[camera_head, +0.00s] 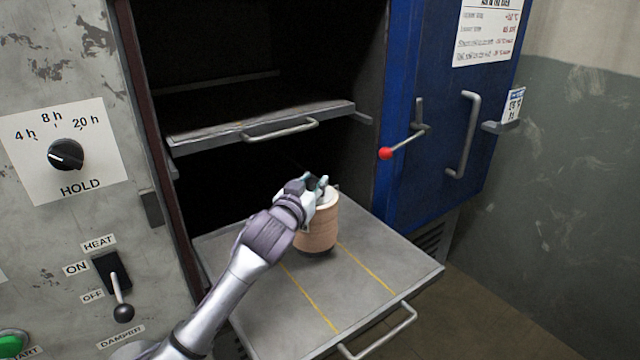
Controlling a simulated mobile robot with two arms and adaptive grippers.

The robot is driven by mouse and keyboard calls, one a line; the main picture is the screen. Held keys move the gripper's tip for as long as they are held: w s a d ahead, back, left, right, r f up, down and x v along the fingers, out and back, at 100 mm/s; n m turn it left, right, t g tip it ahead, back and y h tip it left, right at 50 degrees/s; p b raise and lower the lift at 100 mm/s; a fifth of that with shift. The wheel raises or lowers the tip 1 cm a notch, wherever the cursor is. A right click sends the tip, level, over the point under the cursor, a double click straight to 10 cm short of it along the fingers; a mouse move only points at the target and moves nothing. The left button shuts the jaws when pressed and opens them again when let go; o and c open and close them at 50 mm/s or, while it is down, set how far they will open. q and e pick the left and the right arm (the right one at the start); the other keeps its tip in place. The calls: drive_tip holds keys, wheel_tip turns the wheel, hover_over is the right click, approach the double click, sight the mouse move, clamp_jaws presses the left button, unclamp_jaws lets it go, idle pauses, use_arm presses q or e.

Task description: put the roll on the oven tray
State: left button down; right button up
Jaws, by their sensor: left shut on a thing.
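The roll (317,228) is a tan upright cylinder with a pale top. It is over the left-centre part of the pulled-out oven tray (385,262), close to the oven opening. A dark band shows at its lower edge, and I cannot tell whether it touches the tray or hangs just above it. The tray is a flat grey plate with yellow lines and a front handle. My left gripper (316,185) is at the top of the roll and shut on it; my wrist hides part of the roll's left side. My right gripper is not in view.
An upper tray (265,122) with a handle sits above, pushed further in. The blue oven door (440,130) stands open at the right, with a red-knobbed lever (386,153). A control panel (65,200) is at the left. The lower tray's right and front parts are bare.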

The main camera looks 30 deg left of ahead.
use_arm(q)
drive_tip(key=shift+f, duration=1.75)
drive_tip(key=c, duration=1.1)
unclamp_jaws()
drive_tip(key=shift+f, duration=0.3)
drive_tip(key=shift+o, duration=1.4)
drive_tip(key=shift+s, duration=0.1)
drive_tip(key=v, duration=1.2)
drive_tip(key=shift+b, duration=0.45)
drive_tip(key=shift+r, duration=0.15)
